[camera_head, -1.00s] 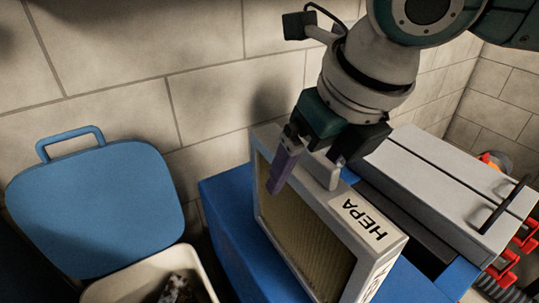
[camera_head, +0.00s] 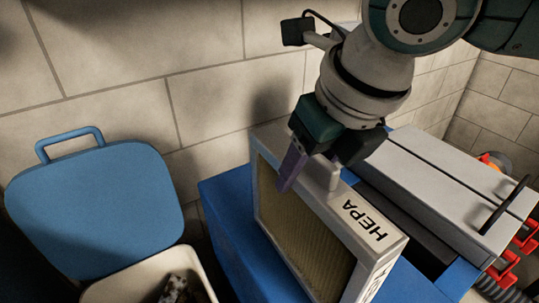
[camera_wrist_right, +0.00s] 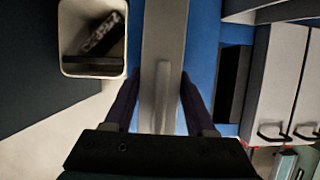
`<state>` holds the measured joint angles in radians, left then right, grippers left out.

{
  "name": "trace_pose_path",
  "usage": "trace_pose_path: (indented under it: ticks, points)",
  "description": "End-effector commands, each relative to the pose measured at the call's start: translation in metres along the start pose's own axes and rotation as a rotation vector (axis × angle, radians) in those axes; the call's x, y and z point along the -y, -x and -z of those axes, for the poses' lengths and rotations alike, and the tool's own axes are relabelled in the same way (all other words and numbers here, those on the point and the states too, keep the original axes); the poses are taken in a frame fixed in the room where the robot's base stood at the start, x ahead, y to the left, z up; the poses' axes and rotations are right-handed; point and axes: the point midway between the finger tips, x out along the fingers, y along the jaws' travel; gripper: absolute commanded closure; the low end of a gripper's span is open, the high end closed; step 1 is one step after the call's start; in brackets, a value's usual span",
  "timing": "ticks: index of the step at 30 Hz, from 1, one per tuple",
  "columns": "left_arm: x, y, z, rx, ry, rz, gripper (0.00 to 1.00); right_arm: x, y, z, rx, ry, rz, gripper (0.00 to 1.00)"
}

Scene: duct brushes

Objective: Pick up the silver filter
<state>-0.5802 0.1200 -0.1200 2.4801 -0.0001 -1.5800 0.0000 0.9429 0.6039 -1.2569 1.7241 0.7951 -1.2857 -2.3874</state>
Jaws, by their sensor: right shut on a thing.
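The silver filter (camera_head: 384,226) stands upright on its edge on a blue surface in the head view. It has a pale grey frame with the letters HEPA, a yellowish mesh face and a small handle (camera_head: 329,174) on its top edge. In the right wrist view the filter (camera_wrist_right: 178,42) is a grey bar seen from above, with the handle (camera_wrist_right: 164,98) along it. My right gripper (camera_head: 310,178) is at the top edge, shut on the filter with one purple finger on each side. The far finger is mostly hidden in the head view. My left gripper is not in view.
A grey housing (camera_head: 450,180) with a black handle and red clips stands right of the filter on the blue stand (camera_head: 232,228). A blue lid or panel (camera_head: 95,210) and a pale bin (camera_head: 125,288) holding a speckled item are at left. A block wall (camera_head: 120,60) is close behind.

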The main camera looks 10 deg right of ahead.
Motion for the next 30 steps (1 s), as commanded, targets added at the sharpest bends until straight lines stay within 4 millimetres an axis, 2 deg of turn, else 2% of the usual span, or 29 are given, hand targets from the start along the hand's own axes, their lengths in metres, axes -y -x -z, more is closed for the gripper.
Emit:
trace_pose_path:
  ticks: [1, 3, 23, 26, 30]
  points:
    - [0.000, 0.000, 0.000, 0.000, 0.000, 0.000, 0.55, 0.000, 0.000, 0.000, 0.000, 0.000, 0.000, 0.93]
    - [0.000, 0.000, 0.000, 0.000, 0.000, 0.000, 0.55, 0.000, 0.000, 0.000, 0.000, 0.000, 0.000, 1.00]
    - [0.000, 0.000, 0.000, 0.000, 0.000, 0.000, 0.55, 0.000, 0.002, -0.002, 0.003, 0.000, 0.000, 1.00]
    - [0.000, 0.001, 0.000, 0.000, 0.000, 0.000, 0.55, 0.000, 0.007, -0.004, 0.004, 0.000, -0.001, 1.00]
    - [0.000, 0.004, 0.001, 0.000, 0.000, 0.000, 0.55, 0.000, 0.024, -0.012, 0.007, 0.000, -0.001, 1.00]
